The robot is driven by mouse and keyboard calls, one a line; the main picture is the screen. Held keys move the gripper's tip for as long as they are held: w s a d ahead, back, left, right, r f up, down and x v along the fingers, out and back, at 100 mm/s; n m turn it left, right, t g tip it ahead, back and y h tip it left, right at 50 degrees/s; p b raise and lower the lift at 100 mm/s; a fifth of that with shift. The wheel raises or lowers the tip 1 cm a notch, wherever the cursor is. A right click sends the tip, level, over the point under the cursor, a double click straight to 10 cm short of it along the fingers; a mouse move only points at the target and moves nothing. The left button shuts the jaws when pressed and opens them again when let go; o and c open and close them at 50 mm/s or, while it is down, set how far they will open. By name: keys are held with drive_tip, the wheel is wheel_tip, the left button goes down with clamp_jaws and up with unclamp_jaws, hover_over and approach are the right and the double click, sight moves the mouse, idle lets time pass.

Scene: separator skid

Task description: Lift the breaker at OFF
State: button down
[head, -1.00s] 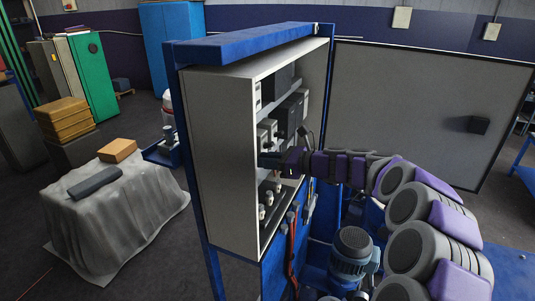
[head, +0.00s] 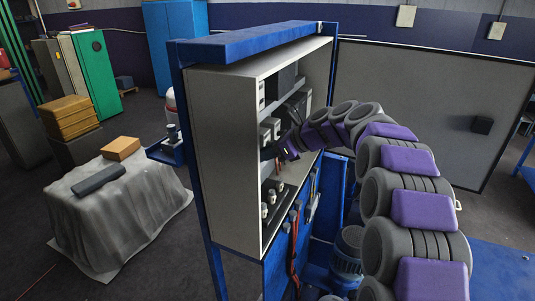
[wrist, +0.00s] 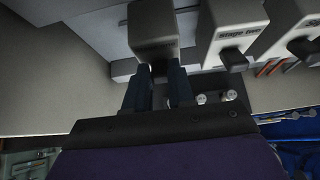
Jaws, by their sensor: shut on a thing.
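The breaker (wrist: 155,28) is a grey block at the top of the wrist view, leftmost in a row on a rail. The two dark fingers of my gripper (wrist: 159,74) reach up to its lower front. They are shut on its lever, which is mostly hidden between the fingertips. Its label and lever position cannot be read. In the head view my gripper (head: 272,152) is inside the open grey cabinet (head: 222,160), at the breaker row, and the contact is too small to see.
A neighbouring breaker labelled "Stage fan" (wrist: 235,30) stands close to the right, with a dark lever; another breaker (wrist: 300,42) is beyond it. Several knobs (head: 266,205) sit lower in the cabinet.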

drive_tip(key=shift+r, duration=0.1)
drive_tip(key=c, duration=1.4)
unclamp_jaws()
drive_tip(key=o, duration=0.4)
drive_tip(key=shift+w+a, duration=0.1)
drive_tip(key=shift+w, duration=0.15)
drive_tip(key=shift+o, duration=0.2)
drive_tip(key=shift+s, duration=0.2)
drive_tip(key=b+v, duration=0.1)
drive_tip(key=v, duration=1.6)
drive_tip(key=shift+b, duration=0.3)
drive_tip(key=shift+r, duration=0.1)
